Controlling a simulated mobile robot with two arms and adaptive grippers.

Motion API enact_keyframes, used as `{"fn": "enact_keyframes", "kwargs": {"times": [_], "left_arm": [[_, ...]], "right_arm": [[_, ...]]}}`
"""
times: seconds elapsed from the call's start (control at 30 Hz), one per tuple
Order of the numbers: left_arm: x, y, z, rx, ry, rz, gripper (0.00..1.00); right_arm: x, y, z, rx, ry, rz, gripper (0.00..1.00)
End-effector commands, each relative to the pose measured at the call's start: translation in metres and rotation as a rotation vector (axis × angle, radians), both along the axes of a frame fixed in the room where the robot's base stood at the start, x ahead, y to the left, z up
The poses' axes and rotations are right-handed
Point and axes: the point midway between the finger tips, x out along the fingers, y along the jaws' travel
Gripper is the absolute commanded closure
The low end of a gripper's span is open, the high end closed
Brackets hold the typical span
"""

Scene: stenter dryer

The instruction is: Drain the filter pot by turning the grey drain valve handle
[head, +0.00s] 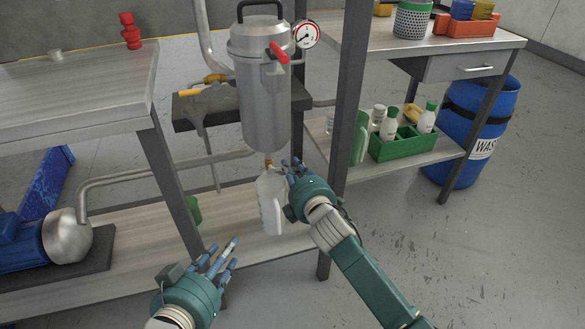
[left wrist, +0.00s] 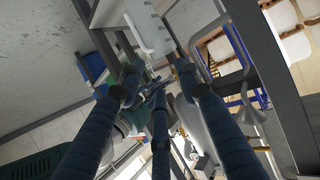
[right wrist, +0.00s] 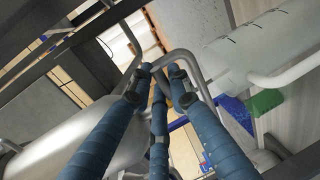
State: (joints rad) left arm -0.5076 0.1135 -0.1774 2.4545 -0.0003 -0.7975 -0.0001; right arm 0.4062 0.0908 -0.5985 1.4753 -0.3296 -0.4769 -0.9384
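The filter pot (head: 262,90) is a grey metal cylinder with a black top handle and a red-handled fitting. It hangs upright, with a small brass-coloured drain fitting (head: 268,163) at its bottom. A whitish jug (head: 272,203) stands below that fitting; its handle and wall show in the right wrist view (right wrist: 222,55). My right gripper (head: 293,168) is just right of the drain fitting, above the jug's rim. Its fingertips are close together; any grip is unclear. I cannot make out the grey valve handle. My left gripper (head: 228,255) is open and empty, low and left of the jug.
A bench (head: 80,95) with a red fitting (head: 130,30) stands left. A blue motor pump (head: 45,240) sits on the lower shelf. A dark post (head: 345,110) stands right of the pot. A green bottle crate (head: 405,145) and blue waste drum (head: 480,130) are further right.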

Motion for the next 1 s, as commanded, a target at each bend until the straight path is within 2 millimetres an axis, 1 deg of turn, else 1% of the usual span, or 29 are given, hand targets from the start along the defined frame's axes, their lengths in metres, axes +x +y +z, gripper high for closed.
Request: {"fn": "enact_keyframes", "kwargs": {"times": [0.27,0.43,0.57,0.7,0.8,0.9,1.0], "left_arm": [[-0.002,0.000,-0.002,0.002,0.016,0.001,0.65],[-0.016,0.008,-0.021,0.027,0.113,0.010,0.65],[-0.033,0.015,-0.040,0.051,0.217,0.017,0.65],[-0.058,0.024,-0.061,0.079,0.346,0.026,0.65],[-0.075,0.030,-0.073,0.097,0.428,0.031,0.65],[-0.089,0.034,-0.081,0.110,0.488,0.035,0.65],[-0.098,0.037,-0.086,0.119,0.528,0.039,0.65]], "right_arm": [[0.000,-0.001,-0.002,0.015,0.008,0.000,1.00],[-0.001,-0.001,-0.006,0.076,0.030,-0.001,1.00],[-0.001,-0.001,-0.010,0.158,0.057,-0.002,1.00],[-0.001,0.000,-0.017,0.272,0.095,-0.002,1.00],[-0.002,0.001,-0.023,0.363,0.125,-0.003,1.00],[-0.002,0.003,-0.029,0.454,0.154,-0.002,1.00],[-0.003,0.005,-0.034,0.545,0.185,-0.003,1.00]]}}
